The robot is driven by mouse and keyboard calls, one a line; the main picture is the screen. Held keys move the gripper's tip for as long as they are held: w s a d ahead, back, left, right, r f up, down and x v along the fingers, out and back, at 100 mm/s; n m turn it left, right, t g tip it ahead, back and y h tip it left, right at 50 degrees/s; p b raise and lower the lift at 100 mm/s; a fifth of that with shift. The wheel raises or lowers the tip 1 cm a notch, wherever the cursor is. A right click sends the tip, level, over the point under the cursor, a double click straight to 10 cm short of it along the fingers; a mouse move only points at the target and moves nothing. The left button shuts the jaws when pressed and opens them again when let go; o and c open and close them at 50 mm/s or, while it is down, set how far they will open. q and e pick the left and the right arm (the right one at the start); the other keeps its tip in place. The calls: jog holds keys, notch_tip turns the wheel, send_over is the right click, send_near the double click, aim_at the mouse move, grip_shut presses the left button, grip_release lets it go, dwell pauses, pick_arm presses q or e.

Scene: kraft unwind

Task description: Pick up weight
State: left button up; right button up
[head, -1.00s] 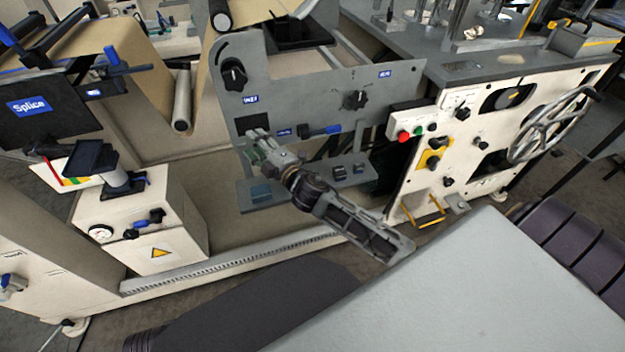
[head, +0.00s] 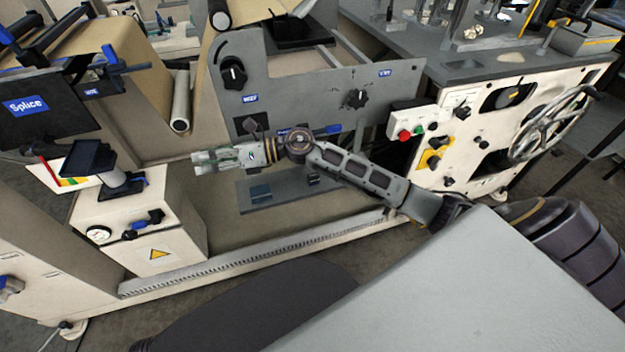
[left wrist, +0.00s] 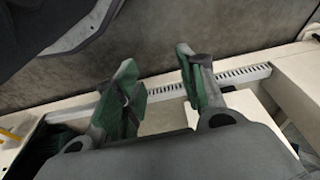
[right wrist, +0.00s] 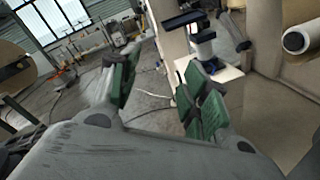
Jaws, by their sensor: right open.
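I cannot single out a weight for certain. My right gripper (head: 199,162) points left in front of the machine, above and left of that shelf. It is open and empty; in the right wrist view its green-lined fingers (right wrist: 160,70) stand apart. My left gripper is outside the head view. In the left wrist view its fingers (left wrist: 157,68) are apart, with nothing between them, above a toothed rail (left wrist: 165,90).
A white box (head: 140,225) with a dark post-mounted holder (head: 92,158) stands left of my right gripper. The grey panel (head: 290,85) with knobs rises behind. A control cabinet with a handwheel (head: 550,125) is at right.

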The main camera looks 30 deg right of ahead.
jog(key=d+f+n+g+h, duration=0.5)
jog(key=d+f+n+h, duration=0.3)
jog(key=d+f, duration=0.15)
pick_arm(q)
jog(key=s+f, duration=0.1)
jog(key=d+f+b, duration=0.1)
jog(key=shift+s+f+g, duration=0.3)
jog(key=shift+s+f, duration=0.05)
pick_arm(e)
jog(key=d+r+n+g+h, duration=0.1)
jog(key=d+h, duration=0.7)
jog(key=d, duration=1.2)
jog(key=shift+r, duration=0.2)
jog(key=shift+s+d, duration=0.1)
jog(key=b, duration=0.2)
send_over(314, 174)
notch_tip(314, 174, down, 8)
jog(key=shift+d, duration=0.1)
jog(key=shift+f, duration=0.25)
pick_arm(q)
jog(key=shift+d+r+h, duration=0.2)
jog(key=shift+r+h, duration=0.1)
jog(key=shift+r, duration=0.6)
